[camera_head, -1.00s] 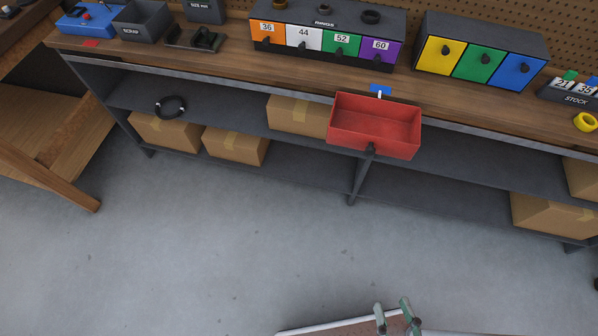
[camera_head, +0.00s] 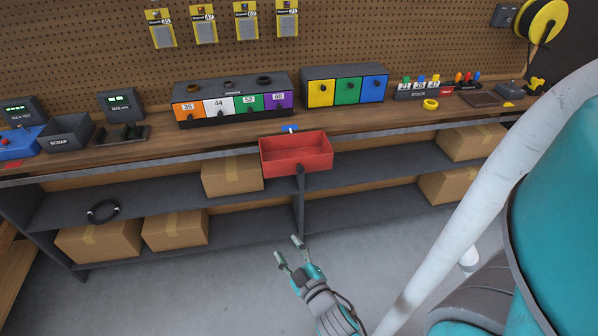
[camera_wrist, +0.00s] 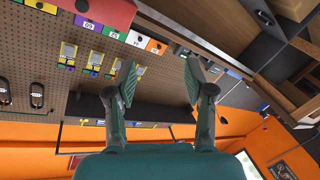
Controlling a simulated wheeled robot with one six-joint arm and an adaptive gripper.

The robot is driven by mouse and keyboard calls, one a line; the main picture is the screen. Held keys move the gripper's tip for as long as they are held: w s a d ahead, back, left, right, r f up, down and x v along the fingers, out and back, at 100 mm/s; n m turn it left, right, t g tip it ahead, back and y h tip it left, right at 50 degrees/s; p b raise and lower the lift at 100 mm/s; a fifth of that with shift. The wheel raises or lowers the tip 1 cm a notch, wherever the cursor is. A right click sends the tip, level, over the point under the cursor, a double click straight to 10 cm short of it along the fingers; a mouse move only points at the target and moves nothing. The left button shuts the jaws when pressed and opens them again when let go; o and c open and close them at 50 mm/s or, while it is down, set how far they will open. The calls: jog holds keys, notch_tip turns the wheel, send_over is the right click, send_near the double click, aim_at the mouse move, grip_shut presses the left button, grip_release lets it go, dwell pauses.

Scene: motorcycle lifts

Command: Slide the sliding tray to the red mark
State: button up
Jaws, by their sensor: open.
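The sliding tray (camera_head: 296,156) is an open red box with a dark knob (camera_head: 300,169) on its front. It hangs at the front edge of the workbench, just in front of a blue mark (camera_head: 290,129). A small red patch (camera_head: 12,166), likely the red mark, lies on the bench at the far left. My gripper (camera_head: 289,250) is open and empty, below the tray and apart from it. In the wrist view its two fingers (camera_wrist: 160,85) are spread with nothing between them. A red box (camera_wrist: 108,10), likely the tray, is at the top there.
The bench (camera_head: 215,140) holds a scrap bin (camera_head: 68,133), a numbered drawer unit (camera_head: 232,100) and a three-colour unit (camera_head: 345,90). Shelves below hold cardboard boxes (camera_head: 232,175) and a black ring (camera_head: 103,211). The floor in front is clear.

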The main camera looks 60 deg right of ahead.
aim_at(300, 171)
jog(key=w+d+r+h, duration=0.1)
jog(key=w+d, duration=0.2)
jog(key=d, duration=0.5)
jog(key=w+d+r+g+h, duration=0.1)
jog(key=w+d, duration=0.3)
jog(key=d, duration=0.4)
jog(key=w+d+r+m+g+h, duration=0.1)
jog(key=w+d+h, duration=0.1)
jog(key=d, duration=0.7)
jog(key=shift+w+r+h, duration=0.3)
jog(key=shift+w+r, duration=0.1)
jog(key=shift+w, duration=0.3)
grip_shut()
